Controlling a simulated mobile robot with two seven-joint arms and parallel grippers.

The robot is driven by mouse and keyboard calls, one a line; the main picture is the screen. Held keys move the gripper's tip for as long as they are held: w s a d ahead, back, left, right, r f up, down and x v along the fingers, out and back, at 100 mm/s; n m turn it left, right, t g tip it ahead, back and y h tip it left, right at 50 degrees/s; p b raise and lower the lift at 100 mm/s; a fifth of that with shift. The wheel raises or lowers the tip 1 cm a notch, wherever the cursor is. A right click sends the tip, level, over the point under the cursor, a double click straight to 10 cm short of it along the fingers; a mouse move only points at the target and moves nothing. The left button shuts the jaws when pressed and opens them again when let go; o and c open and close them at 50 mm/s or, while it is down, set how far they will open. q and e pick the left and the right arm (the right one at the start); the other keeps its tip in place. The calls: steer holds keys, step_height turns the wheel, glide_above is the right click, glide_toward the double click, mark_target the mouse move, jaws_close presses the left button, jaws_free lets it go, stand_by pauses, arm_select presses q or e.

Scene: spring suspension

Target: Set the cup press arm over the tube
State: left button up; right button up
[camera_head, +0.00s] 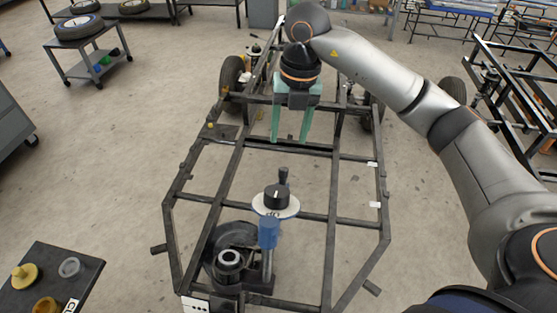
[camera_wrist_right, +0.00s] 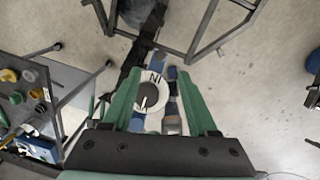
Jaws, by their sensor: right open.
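The press stands on the near end of the black frame, in the lower middle of the head view. It has a blue post (camera_head: 268,234) and a white disc with a black knob (camera_head: 276,198) at its top, with a dark upright handle (camera_head: 283,175) behind. A dark tube with a pale ring top (camera_head: 229,259) stands to the left of the post; the disc appears beyond and right of it, not above it. My right gripper (camera_head: 290,138) is open and empty, pointing down beyond the press. In the wrist view the disc and knob (camera_wrist_right: 151,97) show between its green fingers.
The black frame (camera_head: 335,215) surrounds the press with open gaps between bars. A dark side table (camera_head: 80,262) with yellow parts and a clear ring is at lower left. A wheeled cart with a tyre (camera_head: 80,28) stands at upper left. Another frame (camera_head: 500,90) is at right.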

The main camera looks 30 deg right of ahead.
mark_target(284, 168)
steer(key=f, duration=0.7)
steer(key=a+f+p, duration=0.1)
steer(key=f, duration=0.3)
steer(key=shift+f, duration=0.2)
jaws_close()
steer(key=shift+w, duration=0.1)
stand_by(0.9)
